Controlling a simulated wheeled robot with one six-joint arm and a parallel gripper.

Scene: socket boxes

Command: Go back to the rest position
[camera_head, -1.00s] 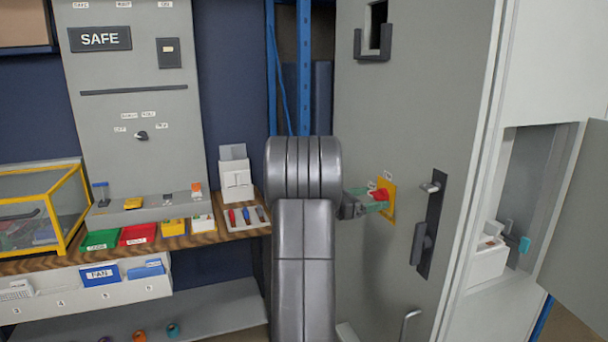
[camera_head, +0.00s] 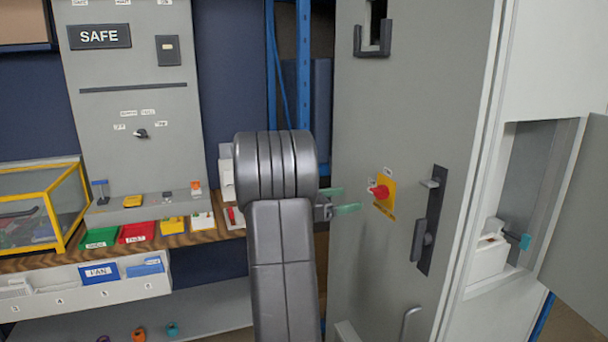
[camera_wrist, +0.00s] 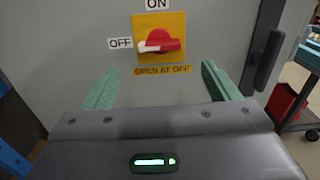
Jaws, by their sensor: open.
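My gripper (camera_head: 342,201) is open and empty, with its green fingers pointing at the grey cabinet door. It stands apart from the red rotary switch (camera_head: 379,191) on its yellow plate (camera_head: 386,208). In the wrist view the red switch (camera_wrist: 160,42) lies ahead, between and beyond the two fingers (camera_wrist: 158,88). Its handle lies sideways, with the white-marked end toward the OFF label (camera_wrist: 120,43). The ON label (camera_wrist: 157,5) is above the plate. My arm hides part of the shelf and wall behind it.
The grey cabinet door (camera_head: 400,110) has a dark handle (camera_head: 427,235). An open side door (camera_head: 580,210) stands at the right. At the left, a wooden shelf (camera_head: 30,263) holds coloured bins and a yellow-framed case (camera_head: 50,205). A panel reads SAFE (camera_head: 99,36).

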